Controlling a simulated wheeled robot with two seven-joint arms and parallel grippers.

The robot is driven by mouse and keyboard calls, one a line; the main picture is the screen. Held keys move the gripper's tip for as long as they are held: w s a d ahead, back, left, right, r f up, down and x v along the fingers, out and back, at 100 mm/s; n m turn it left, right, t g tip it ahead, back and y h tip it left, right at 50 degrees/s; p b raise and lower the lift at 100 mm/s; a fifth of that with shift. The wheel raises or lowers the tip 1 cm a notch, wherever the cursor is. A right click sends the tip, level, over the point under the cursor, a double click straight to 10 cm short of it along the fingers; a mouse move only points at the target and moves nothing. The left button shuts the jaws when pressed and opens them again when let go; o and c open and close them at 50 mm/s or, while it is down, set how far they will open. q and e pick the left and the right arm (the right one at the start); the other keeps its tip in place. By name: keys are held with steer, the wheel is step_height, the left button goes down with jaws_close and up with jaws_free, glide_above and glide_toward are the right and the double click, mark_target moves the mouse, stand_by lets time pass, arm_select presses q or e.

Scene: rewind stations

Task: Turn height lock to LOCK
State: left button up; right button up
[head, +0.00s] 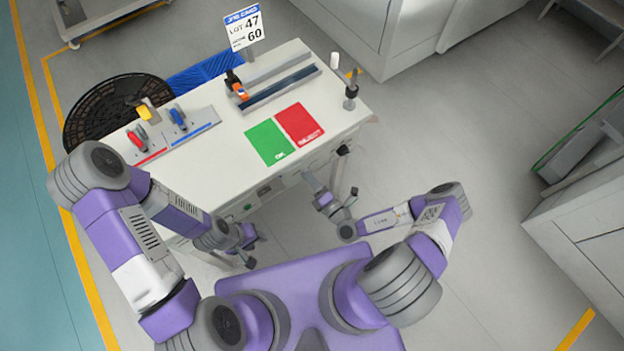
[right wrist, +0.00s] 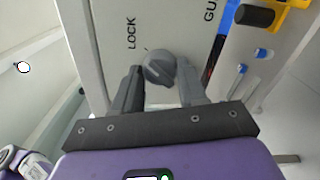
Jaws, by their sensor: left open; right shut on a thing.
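The height lock is a round grey knob (right wrist: 159,68) on a pale panel in the right wrist view. The word LOCK (right wrist: 131,33) is printed above and left of it; a second label, GU (right wrist: 210,10), is cut off at upper right. My right gripper (right wrist: 160,76) is shut on the knob, one dark finger on each side. Which way the knob points is not clear. In the head view my right gripper (head: 313,184) is at the front of the white bench (head: 215,170), and the knob cannot be made out. My left gripper (head: 249,246) is open below the bench's front edge.
Green (head: 268,142) and red (head: 299,124) mats lie on the bench. Red and blue clamps stand at its left. A lot sign (head: 245,28) stands behind. Blue-ended pegs and a yellow part are right of the knob in the wrist view.

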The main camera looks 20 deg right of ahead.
steer(key=shift+m, duration=0.4)
steer(key=o, duration=1.1)
steer(key=shift+c, duration=0.2)
steer(key=v, duration=0.7)
steer(key=shift+s+p, duration=0.3)
steer(key=shift+p, duration=0.1)
